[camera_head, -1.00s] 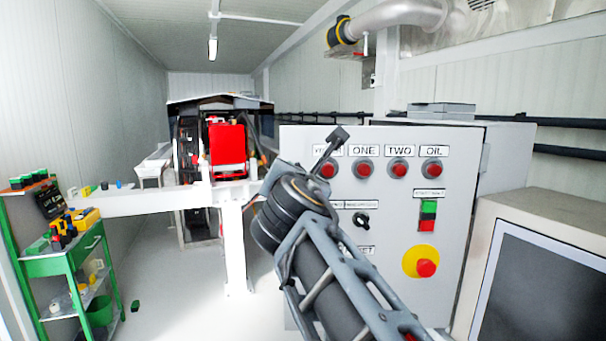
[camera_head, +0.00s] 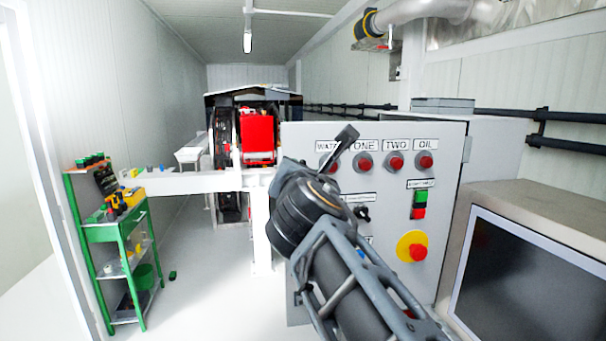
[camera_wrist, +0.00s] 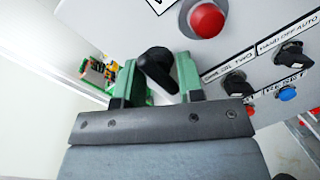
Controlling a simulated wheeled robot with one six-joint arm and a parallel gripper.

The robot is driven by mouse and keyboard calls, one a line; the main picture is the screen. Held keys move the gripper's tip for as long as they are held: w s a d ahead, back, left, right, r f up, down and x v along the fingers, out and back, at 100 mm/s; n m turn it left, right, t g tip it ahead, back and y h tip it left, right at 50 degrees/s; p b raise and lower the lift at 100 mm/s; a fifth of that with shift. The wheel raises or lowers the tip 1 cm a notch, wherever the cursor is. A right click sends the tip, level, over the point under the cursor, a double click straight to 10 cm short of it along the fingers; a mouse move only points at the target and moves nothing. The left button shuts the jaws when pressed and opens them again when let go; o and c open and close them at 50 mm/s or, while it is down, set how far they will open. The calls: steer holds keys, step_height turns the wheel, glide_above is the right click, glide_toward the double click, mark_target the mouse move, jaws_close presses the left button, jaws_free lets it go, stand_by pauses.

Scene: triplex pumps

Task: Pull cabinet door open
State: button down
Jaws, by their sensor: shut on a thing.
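The grey cabinet door (camera_head: 385,215) faces me in the head view, with red buttons along its top and a yellow-ringed stop button lower down. A grey cabinet body (camera_head: 492,150) shows behind its right edge. In the wrist view, my gripper (camera_wrist: 158,82) has its two green fingers on either side of a black handle (camera_wrist: 156,64) on the door (camera_wrist: 255,30), and is shut on it. In the head view my arm covers the door's left part and hides the fingers and handle. How wide the door stands open is hard to tell.
A box with a dark screen (camera_head: 530,285) stands close at the right. A green cart (camera_head: 110,235) with tools is at the left, beside a white beam (camera_head: 190,182). A red machine (camera_head: 258,138) stands behind.

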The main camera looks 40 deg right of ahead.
steer(key=shift+s+r, duration=0.1)
steer(key=shift+s, duration=0.05)
steer(key=c, duration=1)
jaws_free()
steer(key=shift+o, duration=0.2)
